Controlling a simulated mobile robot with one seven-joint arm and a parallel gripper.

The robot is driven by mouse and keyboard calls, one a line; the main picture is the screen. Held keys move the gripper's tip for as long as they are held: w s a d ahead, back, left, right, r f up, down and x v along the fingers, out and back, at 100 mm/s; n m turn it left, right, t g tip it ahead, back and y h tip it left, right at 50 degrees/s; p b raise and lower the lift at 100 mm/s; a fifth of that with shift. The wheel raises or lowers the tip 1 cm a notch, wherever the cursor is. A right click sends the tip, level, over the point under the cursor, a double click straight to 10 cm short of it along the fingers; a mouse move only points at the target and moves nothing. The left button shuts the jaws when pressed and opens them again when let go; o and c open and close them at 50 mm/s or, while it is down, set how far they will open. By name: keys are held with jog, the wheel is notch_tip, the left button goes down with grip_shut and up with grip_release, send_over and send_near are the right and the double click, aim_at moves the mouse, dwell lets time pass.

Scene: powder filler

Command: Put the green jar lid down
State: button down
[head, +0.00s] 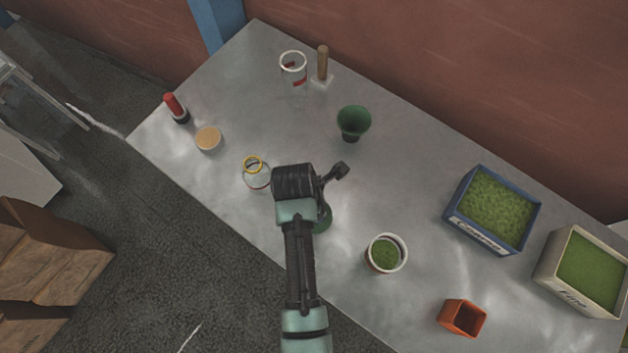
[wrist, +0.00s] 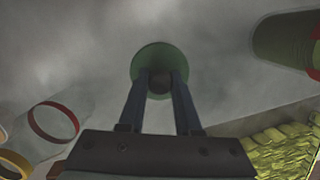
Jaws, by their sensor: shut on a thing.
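The green jar lid (wrist: 152,56) is a round disc with a dark knob at its middle in the wrist view. My gripper (wrist: 160,84) is shut on that knob, with a finger on each side. In the head view only part of the green lid (head: 323,219) shows beside my arm, over the table's front part. My fingertips are hidden there by my wrist. I cannot tell whether the lid touches the table. A clear jar with a yellow ring (head: 254,165) stands left of my wrist. A jar of green powder (head: 385,254) stands to the right.
The grey table (head: 410,185) has a green funnel (head: 353,121), a clear container (head: 293,69) and a wood-handled tool (head: 322,65) behind. A tan disc (head: 208,138) lies left. A blue bin (head: 476,238), a cream bin (head: 575,292) and an orange cup (head: 461,318) stand right.

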jog(key=shift+f, duration=0.1)
jog(key=c, duration=0.6)
grip_release()
